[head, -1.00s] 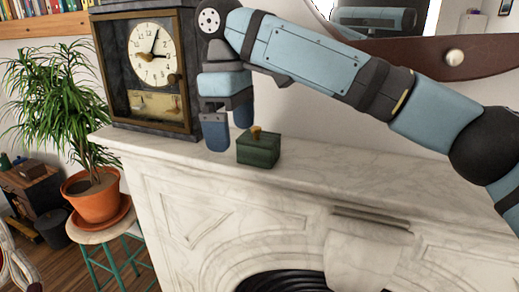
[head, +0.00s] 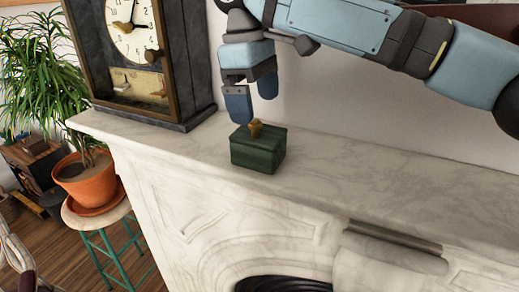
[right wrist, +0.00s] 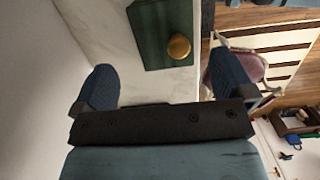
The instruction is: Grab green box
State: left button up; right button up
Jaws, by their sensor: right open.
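A small green box (head: 257,154) with a golden knob (head: 255,127) on its lid stands on the marble mantel. My right gripper (head: 252,106) hangs just above and slightly behind the box in the head view, with blue fingertips pointing down. In the right wrist view the green box (right wrist: 152,45) and its knob (right wrist: 179,46) lie ahead of the open fingers (right wrist: 160,88), not between them. The right gripper is open and empty. My left gripper is not in view.
A dark clock (head: 140,55) stands on the mantel (head: 340,170) to the left of the box. The mantel to the right is clear. A potted plant (head: 88,180) on a stool stands below at the left.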

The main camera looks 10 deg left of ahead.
aim_at(259, 134)
jog(key=shift+s+d+f, duration=0.1)
jog(key=shift+d+f, duration=0.05)
jog(key=shift+f, duration=1)
jog(key=shift+s+d+f, duration=0.1)
jog(key=shift+s+f, duration=0.05)
jog(key=shift+f, duration=1)
jog(key=shift+s+d+f, duration=0.1)
jog(key=shift+d+f, duration=0.05)
jog(key=shift+f, duration=1)
jog(key=c, duration=1.1)
jog(key=shift+r, duration=0.15)
